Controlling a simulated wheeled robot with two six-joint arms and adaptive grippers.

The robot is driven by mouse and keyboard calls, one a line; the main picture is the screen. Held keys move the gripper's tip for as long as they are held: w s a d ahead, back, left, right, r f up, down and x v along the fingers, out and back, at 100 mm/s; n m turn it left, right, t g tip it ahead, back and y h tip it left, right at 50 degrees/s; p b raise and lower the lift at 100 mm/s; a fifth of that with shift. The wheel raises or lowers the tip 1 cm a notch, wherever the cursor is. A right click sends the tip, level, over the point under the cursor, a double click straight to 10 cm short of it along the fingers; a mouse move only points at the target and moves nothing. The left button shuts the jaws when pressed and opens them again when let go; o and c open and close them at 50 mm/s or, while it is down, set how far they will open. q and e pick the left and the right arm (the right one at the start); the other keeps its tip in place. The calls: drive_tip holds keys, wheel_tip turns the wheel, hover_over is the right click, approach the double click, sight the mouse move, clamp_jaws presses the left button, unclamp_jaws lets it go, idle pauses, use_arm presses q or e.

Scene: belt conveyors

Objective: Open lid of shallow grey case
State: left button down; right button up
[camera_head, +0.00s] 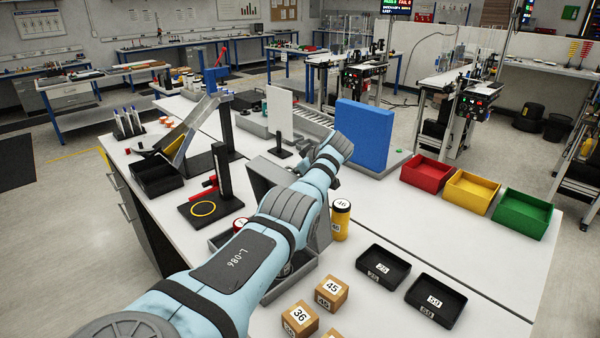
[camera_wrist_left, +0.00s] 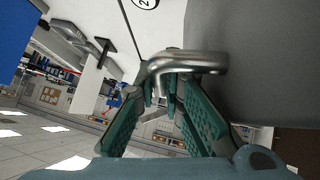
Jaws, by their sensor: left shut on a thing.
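The shallow grey case (camera_head: 292,282) stands on the white bench, partly hidden under my left arm. A red-topped can (camera_head: 240,224) shows inside it. A grey panel that looks like its lid (camera_head: 266,172) stands raised at the far side, mostly covered by my arm. My left gripper (camera_head: 334,150) is beyond the panel's upper edge. In the left wrist view, my left gripper (camera_wrist_left: 165,88) is shut on a bent metal handle (camera_wrist_left: 205,60) beside a large grey surface (camera_wrist_left: 265,65). My right gripper is not in view.
A yellow can (camera_head: 341,220) stands right of the case. Numbered boxes (camera_head: 331,291) and black trays (camera_head: 383,267) are in front. A blue panel (camera_head: 363,138) is behind my gripper. Red (camera_head: 427,172), yellow (camera_head: 471,191) and green (camera_head: 522,213) bins line the right.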

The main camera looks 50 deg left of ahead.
use_arm(q)
drive_tip(key=c, duration=2)
unclamp_jaws()
drive_tip(key=shift+w+r, duration=0.1)
drive_tip(key=shift+r, duration=0.05)
drive_tip(key=shift+o, duration=0.2)
drive_tip(key=v, duration=1.2)
drive_tip(key=shift+a, duration=0.1)
